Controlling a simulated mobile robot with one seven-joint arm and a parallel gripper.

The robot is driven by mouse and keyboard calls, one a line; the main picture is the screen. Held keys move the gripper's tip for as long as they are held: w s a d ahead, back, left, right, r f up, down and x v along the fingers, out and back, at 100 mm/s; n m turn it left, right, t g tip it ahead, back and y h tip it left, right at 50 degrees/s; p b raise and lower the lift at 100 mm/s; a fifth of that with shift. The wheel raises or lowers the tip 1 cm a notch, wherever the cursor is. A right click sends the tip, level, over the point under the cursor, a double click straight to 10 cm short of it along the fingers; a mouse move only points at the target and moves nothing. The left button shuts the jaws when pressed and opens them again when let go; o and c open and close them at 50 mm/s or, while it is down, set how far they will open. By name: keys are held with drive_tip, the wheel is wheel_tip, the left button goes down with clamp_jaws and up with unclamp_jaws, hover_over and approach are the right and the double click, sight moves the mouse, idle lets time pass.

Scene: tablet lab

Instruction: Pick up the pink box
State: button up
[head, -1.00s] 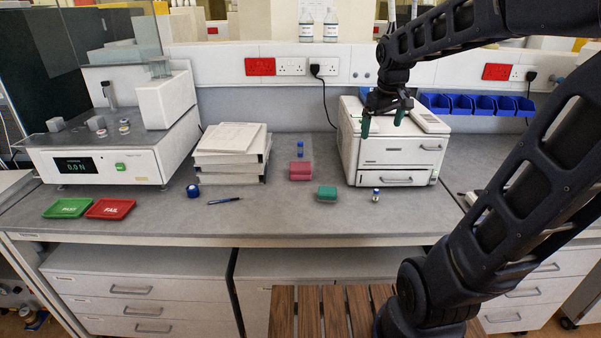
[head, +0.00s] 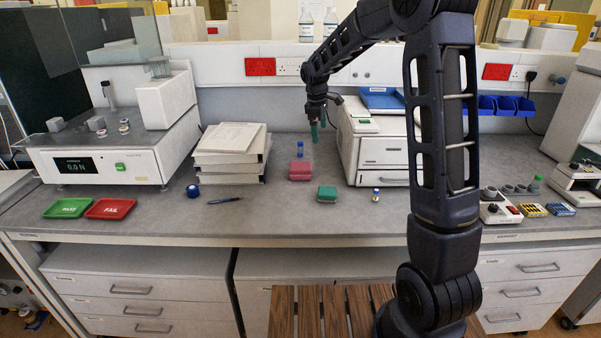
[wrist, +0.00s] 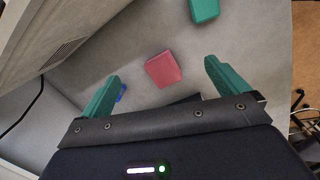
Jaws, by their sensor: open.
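The pink box (head: 300,171) lies on the grey bench, right of the stack of white binders. In the wrist view the pink box (wrist: 163,69) shows beyond and between my fingertips, with nothing touching it. My gripper (head: 318,134) hangs above the bench, behind and a little right of the box, beside the white printer-like machine. Its two green fingers are apart and empty; my gripper also shows in the wrist view (wrist: 161,74).
A green box (head: 327,194) lies just in front and right of the pink box. A blue-capped vial (head: 299,151) stands behind it. The white machine (head: 374,152) is close to my gripper's right. A small vial (head: 376,195) stands right of the green box.

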sight(300, 166)
drive_tip(key=w+a+f+n, duration=0.1)
drive_tip(key=w+a+f, duration=0.1)
drive_tip(key=a+f, duration=0.1)
drive_tip(key=w+a+f+n, duration=0.1)
drive_tip(key=w+a+f, duration=0.1)
drive_tip(key=f, duration=0.1)
drive_tip(key=w+a+f+n, duration=0.1)
drive_tip(key=w+a+f, duration=0.1)
drive_tip(key=a+f, duration=0.1)
drive_tip(key=shift+w+a+f+n+g+h, duration=0.1)
drive_tip(key=shift+a+f+n+g+h, duration=0.25)
drive_tip(key=shift+f, duration=0.2)
drive_tip(key=f, duration=0.5)
drive_tip(key=shift+d+f, duration=0.15)
drive_tip(key=shift+d, duration=0.25)
drive_tip(key=shift+s+d+f, duration=0.1)
drive_tip(key=shift+d+f, duration=0.05)
drive_tip(key=shift+f, duration=0.75)
drive_tip(key=shift+s+d+f, duration=0.1)
drive_tip(key=shift+d+f, duration=0.05)
drive_tip(key=shift+f, duration=0.7)
drive_tip(key=shift+s+d+f, duration=0.1)
drive_tip(key=shift+d+f, duration=0.05)
drive_tip(key=shift+f, duration=0.75)
drive_tip(key=shift+f, duration=0.25)
drive_tip(key=c, duration=1.1)
